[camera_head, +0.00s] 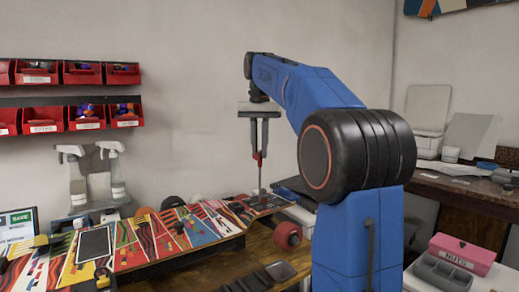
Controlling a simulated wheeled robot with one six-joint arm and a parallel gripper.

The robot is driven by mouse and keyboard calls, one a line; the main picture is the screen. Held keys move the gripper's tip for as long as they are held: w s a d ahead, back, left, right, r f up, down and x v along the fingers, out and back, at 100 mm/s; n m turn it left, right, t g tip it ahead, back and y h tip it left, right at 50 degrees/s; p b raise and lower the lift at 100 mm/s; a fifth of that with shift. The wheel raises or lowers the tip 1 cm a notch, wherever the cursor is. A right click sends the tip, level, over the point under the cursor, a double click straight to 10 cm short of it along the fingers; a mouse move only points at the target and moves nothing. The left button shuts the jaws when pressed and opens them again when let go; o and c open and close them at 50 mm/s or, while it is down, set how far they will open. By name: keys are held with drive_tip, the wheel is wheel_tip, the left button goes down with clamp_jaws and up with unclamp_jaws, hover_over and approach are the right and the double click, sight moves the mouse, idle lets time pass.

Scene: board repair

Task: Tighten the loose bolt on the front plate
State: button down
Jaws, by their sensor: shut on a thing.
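My gripper (259,146) points down above the right end of a colourful skateboard deck (200,226). It is shut on a screwdriver with a red handle (258,157) and a thin shaft (260,177). The screwdriver is upright, its tip at or just above the deck's right end. I cannot tell whether the tip touches a bolt. A dark patch (270,203), possibly the front plate, lies around the tip. The loose bolt is too small to make out.
A red wheel (287,236) sits by the deck's right end. Spray bottles (76,177) stand behind the deck at left. Red bins (83,73) hang on the wall. A pink box (461,255) and a grey tray (440,274) are at lower right.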

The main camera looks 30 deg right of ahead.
drive_tip(key=shift+n, duration=0.6)
drive_tip(key=shift+f, duration=1)
idle(0.3)
drive_tip(key=m, duration=0.4)
idle(0.4)
drive_tip(key=shift+m, duration=2.3)
